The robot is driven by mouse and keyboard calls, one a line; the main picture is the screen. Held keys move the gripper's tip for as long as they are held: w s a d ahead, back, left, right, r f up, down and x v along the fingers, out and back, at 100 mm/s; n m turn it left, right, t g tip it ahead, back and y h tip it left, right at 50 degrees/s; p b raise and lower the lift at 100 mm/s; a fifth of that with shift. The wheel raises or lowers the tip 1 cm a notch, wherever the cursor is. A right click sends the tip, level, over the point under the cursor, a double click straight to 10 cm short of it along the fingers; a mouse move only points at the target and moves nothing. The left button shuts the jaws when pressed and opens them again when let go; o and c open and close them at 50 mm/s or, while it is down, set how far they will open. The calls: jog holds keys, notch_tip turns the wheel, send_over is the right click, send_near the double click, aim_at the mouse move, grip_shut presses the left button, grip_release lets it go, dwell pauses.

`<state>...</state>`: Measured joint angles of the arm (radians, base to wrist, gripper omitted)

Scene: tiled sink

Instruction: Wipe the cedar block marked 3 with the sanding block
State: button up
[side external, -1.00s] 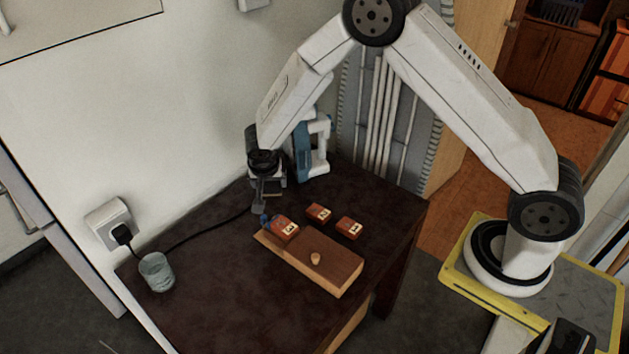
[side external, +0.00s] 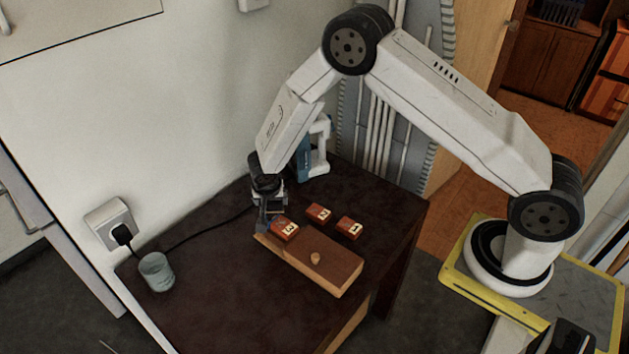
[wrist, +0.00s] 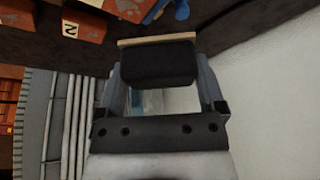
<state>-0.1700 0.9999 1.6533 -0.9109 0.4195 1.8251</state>
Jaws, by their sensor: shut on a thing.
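The orange-red cedar block marked 3 (side external: 285,230) lies at the back left end of a wooden board (side external: 335,271). I cannot tell whether it is on the board or behind it. My gripper (side external: 269,220) points down just left of this block; any contact is unclear. In the wrist view my gripper (wrist: 160,85) is shut on the sanding block (wrist: 158,63), a dark block with a tan layer on its far face. An orange-red block, likely the one marked 3 (wrist: 130,9), is cut by the top edge there.
Cedar blocks marked 2 (side external: 319,214) and 1 (side external: 349,227) lie behind the board. A small wooden knob (side external: 315,259) stands on the board. A blue item (wrist: 181,10) shows near the sanding block. A glass (side external: 156,271) stands at left. A blue-and-white object (side external: 313,150) stands behind.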

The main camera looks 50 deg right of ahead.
aim_at(272, 210)
notch_tip(272, 210, down, 4)
jog(key=shift+r, duration=0.1)
jog(key=shift+s, duration=0.45)
jog(key=shift+c, duration=0.6)
jog(key=shift+s, duration=2.55)
jog(key=shift+w, duration=2.95)
jog(key=shift+r, duration=4.1)
